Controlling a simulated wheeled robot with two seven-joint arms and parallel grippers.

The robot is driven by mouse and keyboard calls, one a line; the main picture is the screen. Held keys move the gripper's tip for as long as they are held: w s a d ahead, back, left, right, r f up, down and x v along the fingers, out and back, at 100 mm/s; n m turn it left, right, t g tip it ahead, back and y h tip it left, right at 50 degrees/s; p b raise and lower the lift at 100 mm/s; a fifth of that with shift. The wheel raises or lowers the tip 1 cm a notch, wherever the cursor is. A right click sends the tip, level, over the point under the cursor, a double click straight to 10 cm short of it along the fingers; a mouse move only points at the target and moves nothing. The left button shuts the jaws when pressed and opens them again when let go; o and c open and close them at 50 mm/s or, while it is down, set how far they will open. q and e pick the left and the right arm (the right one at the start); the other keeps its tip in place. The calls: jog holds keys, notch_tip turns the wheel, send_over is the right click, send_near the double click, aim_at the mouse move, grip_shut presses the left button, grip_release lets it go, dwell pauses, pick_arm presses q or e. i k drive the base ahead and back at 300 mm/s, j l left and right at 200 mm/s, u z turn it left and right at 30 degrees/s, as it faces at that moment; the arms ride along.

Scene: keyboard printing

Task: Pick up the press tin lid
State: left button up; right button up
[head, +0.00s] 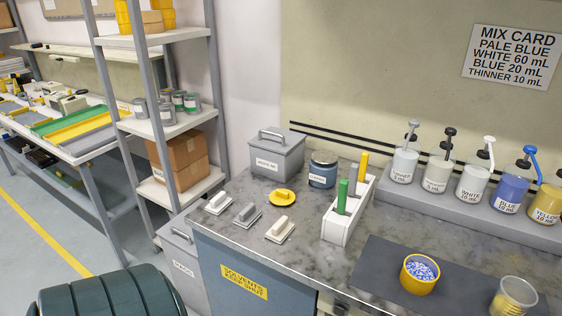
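A round yellow lid (282,197) with a pale raised grip lies flat on the grey marbled bench. It matches the colour of an open yellow tin (420,285) at the front right, which holds blue and white bits. I take this lid as the press tin lid, but no readable label on it confirms that. A blue-grey tin (322,172) with a label and a dark top stands behind the yellow lid. Neither of my grippers shows in the head view, and nothing is touching the yellow lid.
Pale and grey handled blocks (247,216) lie left of and in front of the lid. A grey handled box (276,153) stands behind. A white rack (348,215) with green and yellow sticks stands right. Pump bottles (473,180) line the back. A clear cup (514,297) is front right.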

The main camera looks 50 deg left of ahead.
aim_at(282, 197)
jog(key=u, duration=1.65)
jog(key=i+l, duration=0.15)
jog(key=i, duration=0.35)
